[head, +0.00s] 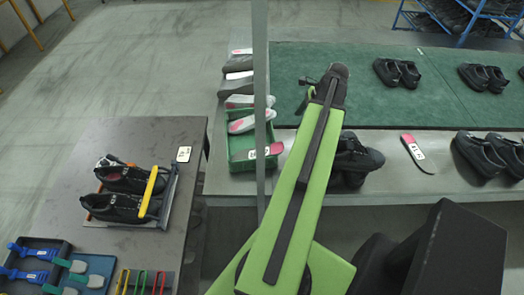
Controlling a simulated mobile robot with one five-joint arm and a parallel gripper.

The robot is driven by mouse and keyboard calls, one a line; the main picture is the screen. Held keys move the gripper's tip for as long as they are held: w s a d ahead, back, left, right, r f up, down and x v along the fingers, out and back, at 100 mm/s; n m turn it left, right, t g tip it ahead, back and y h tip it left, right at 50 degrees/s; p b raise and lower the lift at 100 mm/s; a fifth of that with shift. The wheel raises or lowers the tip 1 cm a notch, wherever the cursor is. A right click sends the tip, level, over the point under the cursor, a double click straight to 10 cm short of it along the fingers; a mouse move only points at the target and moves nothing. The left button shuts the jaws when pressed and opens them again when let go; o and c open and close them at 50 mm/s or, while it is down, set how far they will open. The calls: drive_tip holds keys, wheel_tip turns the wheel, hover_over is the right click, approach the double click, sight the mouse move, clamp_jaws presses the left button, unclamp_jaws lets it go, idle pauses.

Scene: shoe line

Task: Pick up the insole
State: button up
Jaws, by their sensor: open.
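Several insoles with grey, red and white parts lie in and behind a green crate (237,163) on the grey bench. One insole (241,124) lies inside the crate, and another insole (240,101) lies at its back edge. My gripper (309,88) is at the far end of my green arm, above the front edge of the green mat. It is open, small and partly hidden by the arm, apart from the insoles, to the right of the crate.
Black shoes (352,160) sit on the bench behind my arm, with more on the green mat (430,100). A dark table (150,135) at left holds shoes in a rack and tools.

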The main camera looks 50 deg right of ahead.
drive_tip(key=b, duration=1.1)
hover_over(279, 147)
drive_tip(key=s+d, duration=0.2)
wheel_tip(279, 147, down, 11)
drive_tip(key=b+x, duration=0.3)
drive_tip(key=a+b+x, duration=0.1)
drive_tip(key=x, duration=0.1)
drive_tip(key=shift+s+f, duration=0.25)
drive_tip(key=shift+r, duration=0.2)
clamp_jaws()
